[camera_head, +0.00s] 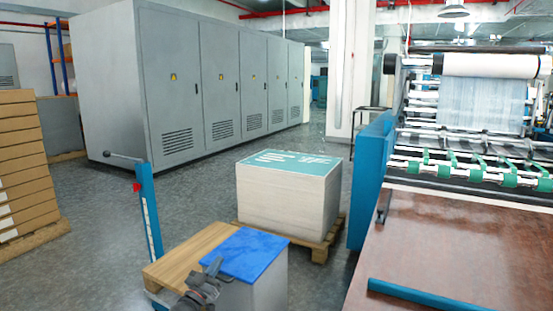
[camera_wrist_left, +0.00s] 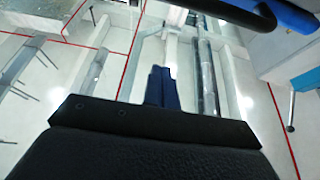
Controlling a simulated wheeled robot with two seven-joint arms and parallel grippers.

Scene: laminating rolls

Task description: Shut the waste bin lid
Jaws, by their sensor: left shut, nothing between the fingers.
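The waste bin (camera_head: 273,284) is a pale grey box at the bottom middle of the head view. Its blue lid (camera_head: 247,253) lies across the top and looks about flat; I cannot tell whether a thin gap is left under it. My left gripper (camera_head: 214,266) is shut and empty at the lid's near left edge, overlapping it in the picture. I cannot tell whether it touches. It hides part of the bin's front. My right gripper is not in view.
A wooden board (camera_head: 190,256) is beside the bin, with a blue post (camera_head: 148,210) at its left. A paper stack (camera_head: 288,195) on a pallet stands behind. A reddish-brown table (camera_head: 440,245) and the laminating machine (camera_head: 480,110) are at right. Grey floor is open at left.

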